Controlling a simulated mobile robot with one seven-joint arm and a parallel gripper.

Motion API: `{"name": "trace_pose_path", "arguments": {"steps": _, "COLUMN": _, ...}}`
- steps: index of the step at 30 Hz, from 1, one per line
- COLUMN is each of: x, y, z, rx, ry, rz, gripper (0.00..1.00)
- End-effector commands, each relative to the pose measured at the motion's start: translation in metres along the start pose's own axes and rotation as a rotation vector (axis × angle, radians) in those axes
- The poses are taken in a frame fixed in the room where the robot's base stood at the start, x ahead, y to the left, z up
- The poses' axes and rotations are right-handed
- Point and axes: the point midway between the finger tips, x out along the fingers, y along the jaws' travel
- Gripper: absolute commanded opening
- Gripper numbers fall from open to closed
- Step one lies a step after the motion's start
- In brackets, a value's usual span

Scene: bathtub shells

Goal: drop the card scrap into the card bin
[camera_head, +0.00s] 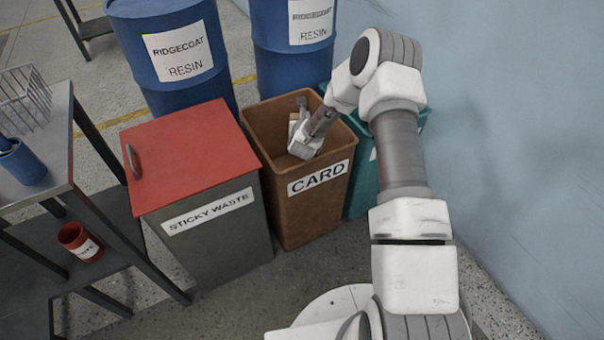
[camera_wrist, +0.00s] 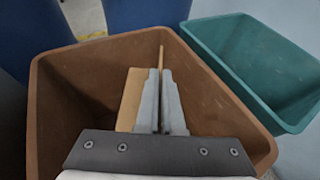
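The brown card bin (camera_head: 317,215), labelled CARD, stands open in the middle of the head view. Its brown wall (camera_wrist: 60,110) surrounds my gripper in the wrist view. My gripper (camera_wrist: 162,80) points down over the bin's mouth, its two grey fingers close together. A tan card scrap (camera_wrist: 130,100) shows at the left of the fingers, and a thin tan edge rises between their tips. The fingers look shut on it. In the head view my gripper (camera_head: 302,103) is within the bin's outline, and the scrap is partly hidden. I cannot tell its exact height against the rim.
A grey sticky waste bin (camera_head: 215,245) with a shut red lid stands left of the card bin. An open teal bin (camera_wrist: 245,60) stands to its right. Blue resin drums (camera_head: 175,55) stand behind. A metal table (camera_head: 50,150) is at the left, a wall at the right.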

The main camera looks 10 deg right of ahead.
Motion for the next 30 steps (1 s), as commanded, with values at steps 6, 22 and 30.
{"name": "trace_pose_path", "arguments": {"steps": 6, "x": 0.000, "y": 0.000, "z": 0.001, "rx": 0.000, "ry": -0.001, "rz": 0.000, "gripper": 0.15}}
{"name": "trace_pose_path", "arguments": {"steps": 22, "x": -0.006, "y": 0.000, "z": 0.001, "rx": 0.000, "ry": 0.001, "rz": 0.000, "gripper": 0.39}}
{"name": "trace_pose_path", "arguments": {"steps": 30, "x": -0.048, "y": 0.000, "z": 0.003, "rx": 0.000, "ry": 0.003, "rz": 0.001, "gripper": 0.39}}
